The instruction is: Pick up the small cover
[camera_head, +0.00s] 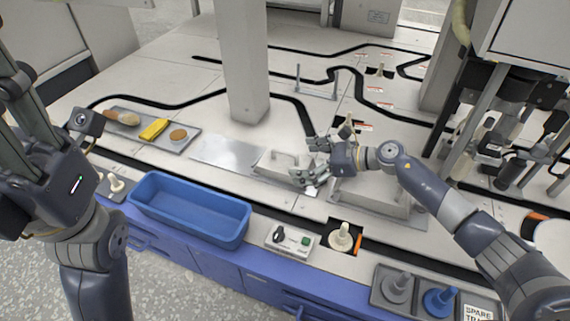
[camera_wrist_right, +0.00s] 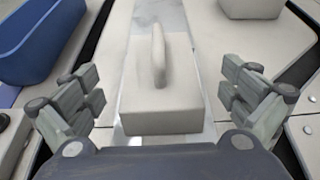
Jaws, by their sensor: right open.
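The small cover (camera_head: 277,166) is a pale beige box with an upright handle on top. It sits at the end of a flat metal plate on the worktop. In the right wrist view the small cover (camera_wrist_right: 160,118) lies between my two spread fingers, with a visible gap on each side. My right gripper (camera_head: 313,163) is open and empty at the cover's right end, partly hiding it in the head view. My left gripper (camera_head: 18,110) is partly in view at the far left, away from the cover; its jaw state is unclear.
A larger cover (camera_head: 365,200) stands just right of the small one, below my right arm. A blue bin (camera_head: 190,207) is at front left, a switch box (camera_head: 290,241) at the front edge. A grey post (camera_head: 243,60) rises behind. The metal plate (camera_head: 222,152) is bare left of the cover.

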